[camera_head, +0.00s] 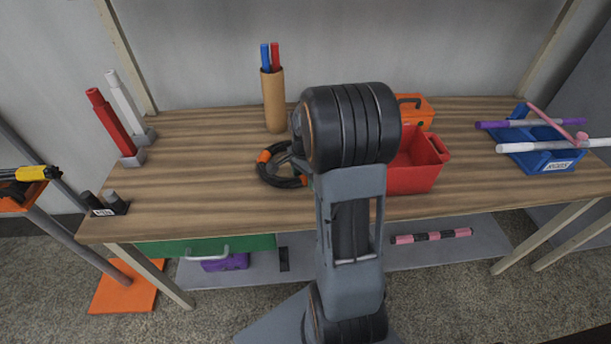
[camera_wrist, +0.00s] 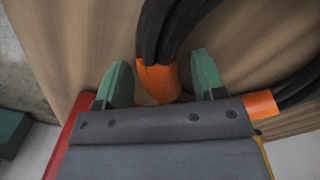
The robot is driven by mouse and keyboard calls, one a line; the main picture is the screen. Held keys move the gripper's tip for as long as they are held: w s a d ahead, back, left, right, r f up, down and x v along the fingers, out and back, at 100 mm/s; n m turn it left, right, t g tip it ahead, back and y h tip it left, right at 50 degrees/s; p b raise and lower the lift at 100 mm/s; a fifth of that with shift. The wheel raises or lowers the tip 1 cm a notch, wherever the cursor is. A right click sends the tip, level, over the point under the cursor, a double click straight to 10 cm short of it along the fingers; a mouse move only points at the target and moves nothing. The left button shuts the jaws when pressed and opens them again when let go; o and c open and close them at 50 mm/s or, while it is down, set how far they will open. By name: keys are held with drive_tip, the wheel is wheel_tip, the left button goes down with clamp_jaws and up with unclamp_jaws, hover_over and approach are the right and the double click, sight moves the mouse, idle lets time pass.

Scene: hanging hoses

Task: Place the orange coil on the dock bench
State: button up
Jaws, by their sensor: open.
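The orange coil is a ring of black hose with orange bands (camera_head: 277,180). It lies on the wooden bench (camera_head: 200,170), left of the middle, partly hidden behind my arm. In the wrist view the coil's black hose (camera_wrist: 168,35) and one orange band (camera_wrist: 158,80) show close up. My gripper (camera_wrist: 163,72) is open, with one green finger on each side of that orange band. Gaps show between the fingers and the band. A second orange band (camera_wrist: 261,104) shows just right of the gripper. In the head view my gripper is mostly hidden by my arm.
A red bin (camera_head: 412,172) stands just right of my arm, with an orange box (camera_head: 414,110) behind it. A brown cylinder (camera_head: 273,100) holds blue and red sticks behind the coil. A blue tray (camera_head: 535,160) with rods sits at the right.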

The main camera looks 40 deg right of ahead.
wheel_tip(320, 180, up, 12)
drive_tip(key=f+p, duration=0.1)
drive_tip(key=s+a+n+t, duration=0.1)
drive_tip(key=s+a+n, duration=0.4)
drive_tip(key=a+n, duration=0.3)
drive_tip(key=s+a+n+t, duration=0.2)
drive_tip(key=s+a+n, duration=0.4)
drive_tip(key=a+n, duration=0.2)
drive_tip(key=shift+a+r+n, duration=0.15)
drive_tip(key=shift+a+n, duration=0.25)
drive_tip(key=shift+a, duration=0.05)
drive_tip(key=w+p+v, duration=0.1)
drive_tip(key=p+v, duration=0.6)
drive_tip(key=shift+w+r+t, duration=0.3)
drive_tip(key=shift+r+t, duration=0.1)
